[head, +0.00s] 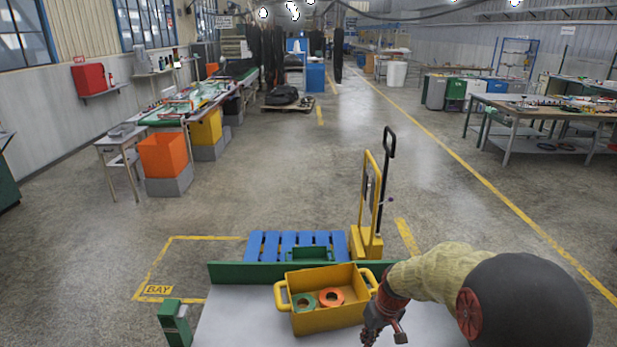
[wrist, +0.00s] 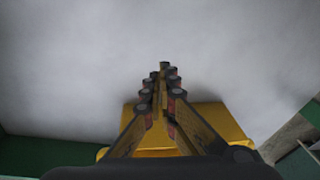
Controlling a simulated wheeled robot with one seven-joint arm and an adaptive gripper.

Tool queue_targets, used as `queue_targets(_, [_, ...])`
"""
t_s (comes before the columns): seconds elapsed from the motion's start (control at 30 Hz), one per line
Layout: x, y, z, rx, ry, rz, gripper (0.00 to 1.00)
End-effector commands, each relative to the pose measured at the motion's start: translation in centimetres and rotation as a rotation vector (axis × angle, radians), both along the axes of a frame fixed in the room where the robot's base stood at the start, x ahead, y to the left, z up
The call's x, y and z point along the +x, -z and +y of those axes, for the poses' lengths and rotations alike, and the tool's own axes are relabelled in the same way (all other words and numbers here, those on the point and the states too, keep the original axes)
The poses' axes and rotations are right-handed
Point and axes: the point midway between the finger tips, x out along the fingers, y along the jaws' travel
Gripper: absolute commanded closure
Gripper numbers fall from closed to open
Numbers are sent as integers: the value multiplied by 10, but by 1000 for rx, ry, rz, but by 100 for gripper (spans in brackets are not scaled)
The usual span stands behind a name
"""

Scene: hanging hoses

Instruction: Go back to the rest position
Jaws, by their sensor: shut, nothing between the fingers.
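My gripper (head: 384,325) is at the lower right of the head view, just right of a yellow bin (head: 326,318), in front of the bin's right handle. The bin stands on a light grey tabletop (head: 235,322). In it lie a green ring (head: 304,302) and an orange ring (head: 330,297). In the wrist view my gripper (wrist: 164,72) has its fingers together with nothing between them. Behind them in that view are a yellow surface (wrist: 215,120) and the pale tabletop (wrist: 70,60). No hanging hose is clear in either view.
A green ledge (head: 240,272) runs along the table's far edge, with a green box (head: 175,322) at the left. Beyond stand a blue pallet (head: 270,243) and a yellow lift truck (head: 366,243). The floor around the marked bay is open. Workbenches line both sides.

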Motion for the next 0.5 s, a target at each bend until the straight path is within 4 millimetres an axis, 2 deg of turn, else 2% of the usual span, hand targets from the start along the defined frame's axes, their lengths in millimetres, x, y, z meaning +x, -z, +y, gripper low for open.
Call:
queue_targets(0.1, [-38,-19,-2,-6,87,59,100])
queue_targets(0.27, [-80,-58,-4,-21,177,83,100])
queue_targets(0.5, [-151,-129,-9,-52,289,44,100])
